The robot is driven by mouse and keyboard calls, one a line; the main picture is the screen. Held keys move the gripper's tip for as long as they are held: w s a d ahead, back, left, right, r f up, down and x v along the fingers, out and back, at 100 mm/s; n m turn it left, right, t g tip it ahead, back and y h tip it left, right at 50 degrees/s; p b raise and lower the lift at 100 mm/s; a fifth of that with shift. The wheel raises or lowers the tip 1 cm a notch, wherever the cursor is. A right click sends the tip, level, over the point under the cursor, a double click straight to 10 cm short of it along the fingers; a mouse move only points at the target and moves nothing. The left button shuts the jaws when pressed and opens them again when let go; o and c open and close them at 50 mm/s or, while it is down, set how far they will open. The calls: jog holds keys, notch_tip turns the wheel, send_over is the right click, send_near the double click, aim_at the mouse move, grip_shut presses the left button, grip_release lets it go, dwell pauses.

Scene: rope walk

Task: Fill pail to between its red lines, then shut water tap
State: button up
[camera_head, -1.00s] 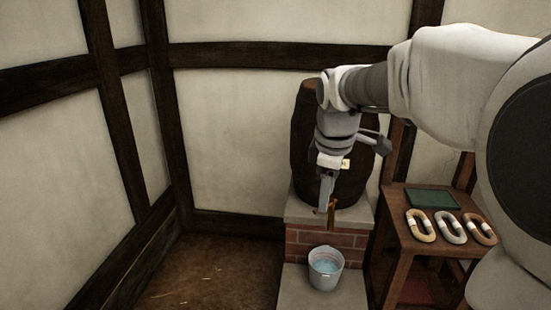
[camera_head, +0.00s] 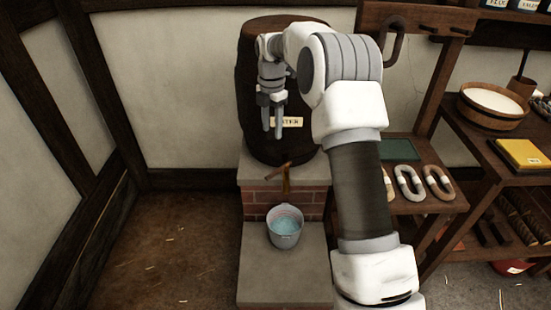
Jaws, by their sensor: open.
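The pail (camera_head: 285,238), grey with bluish water in it, stands upright on the low stone step (camera_head: 258,285) below the tap. Its red lines cannot be made out. The brown tap (camera_head: 286,178) sticks out at the foot of the dark barrel (camera_head: 250,125), which bears a white label (camera_head: 288,122) partly reading "TER". No stream of water can be made out between tap and pail. My gripper (camera_head: 272,135) hangs fingers down in front of the barrel, above the tap and apart from it, open and empty.
The barrel stands on a brick base (camera_head: 262,201). My arm partly covers a small table to the right with several rope coils (camera_head: 409,182) and a green slate (camera_head: 399,149). Further right are shelves with a wooden tub (camera_head: 492,106) and a yellow book (camera_head: 523,154). The floor at left is clear.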

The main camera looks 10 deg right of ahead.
aim_at(273, 172)
jog(key=f, duration=0.6)
jog(key=f+b, duration=0.1)
jog(key=f, duration=0.5)
jog(key=f+b, duration=0.1)
jog(key=f, duration=0.5)
jog(key=shift+w+d, duration=0.1)
jog(key=shift+w, duration=0.3)
grip_shut()
dwell(0.6)
